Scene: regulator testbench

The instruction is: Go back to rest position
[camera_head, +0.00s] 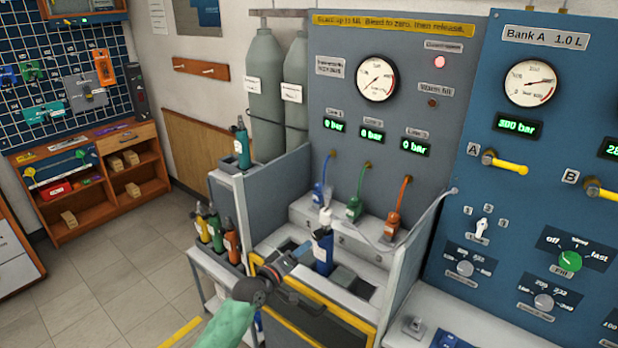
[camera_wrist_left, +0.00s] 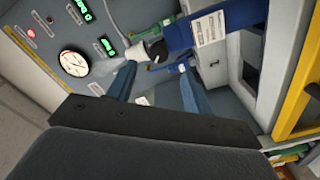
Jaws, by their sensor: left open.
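My left gripper (camera_head: 291,258) is over the front of the test bay, just left of a blue cylinder (camera_head: 322,250). Its two blue fingers (camera_wrist_left: 160,75) are apart in the left wrist view, with nothing held between them. The blue cylinder stands upright in the bay, with a white top and a label. It also shows in the left wrist view (camera_wrist_left: 228,28), beyond the fingers. I cannot tell whether a finger touches it. My right gripper is not in view.
The bay has a yellow-edged front door (camera_head: 345,318) and grey side walls. Blue, green (camera_head: 354,208) and orange (camera_head: 392,222) hose connectors hang behind the cylinder. A rack of small cylinders (camera_head: 215,233) stands at left. Floor at left (camera_head: 120,275) is open.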

